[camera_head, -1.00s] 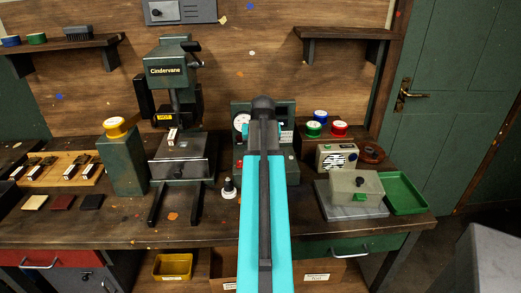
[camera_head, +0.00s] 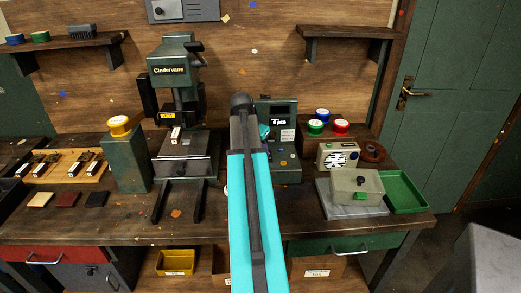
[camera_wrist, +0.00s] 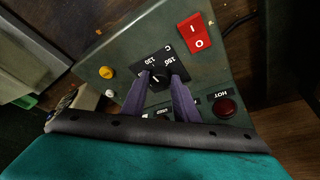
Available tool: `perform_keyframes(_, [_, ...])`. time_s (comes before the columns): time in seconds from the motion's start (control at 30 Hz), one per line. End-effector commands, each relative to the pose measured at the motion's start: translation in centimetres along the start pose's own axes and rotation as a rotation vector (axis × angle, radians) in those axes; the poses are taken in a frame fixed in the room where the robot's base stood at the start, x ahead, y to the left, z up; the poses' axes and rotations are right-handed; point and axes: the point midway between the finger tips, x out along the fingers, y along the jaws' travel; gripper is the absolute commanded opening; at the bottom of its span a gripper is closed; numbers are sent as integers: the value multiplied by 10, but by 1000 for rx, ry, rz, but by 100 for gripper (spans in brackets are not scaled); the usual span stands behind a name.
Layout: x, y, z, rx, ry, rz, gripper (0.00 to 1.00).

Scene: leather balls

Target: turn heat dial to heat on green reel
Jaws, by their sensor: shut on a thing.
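The heat dial (camera_wrist: 158,79) is a small dark knob with a white line on a black scale plate, with 130 and 150 legible, in the wrist view. The purple fingers of my gripper (camera_wrist: 160,76) are shut on the knob, one on each side. The knob is partly hidden between them. The dial sits on the green control box (camera_wrist: 205,65), which also shows in the head view (camera_head: 285,148), partly behind my arm. The green reel (camera_head: 315,127) stands right of the box beside a blue and a red reel.
On the box are a red I/O switch (camera_wrist: 194,34), a red lamp marked HOT (camera_wrist: 224,107) and a yellow button (camera_wrist: 106,72). The Cindervane press (camera_head: 174,65) stands left of my arm. A radio-like box (camera_head: 338,156) and green tray (camera_head: 404,192) are at right.

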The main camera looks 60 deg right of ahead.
Motion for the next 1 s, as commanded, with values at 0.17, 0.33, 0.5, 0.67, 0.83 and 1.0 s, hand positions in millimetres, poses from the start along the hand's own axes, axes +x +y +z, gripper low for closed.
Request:
perform_keyframes(0.17, [0,-1,0,52,1,22,5])
perform_keyframes(0.33, [0,-1,0,71,0,30,5])
perform_keyframes(0.5, [0,-1,0,73,0,31,5])
perform_keyframes(0.67, [0,-1,0,72,0,30,5])
perform_keyframes(0.83, [0,-1,0,72,-1,30,46])
perform_keyframes(1.0, [0,-1,0,71,-1,30,46])
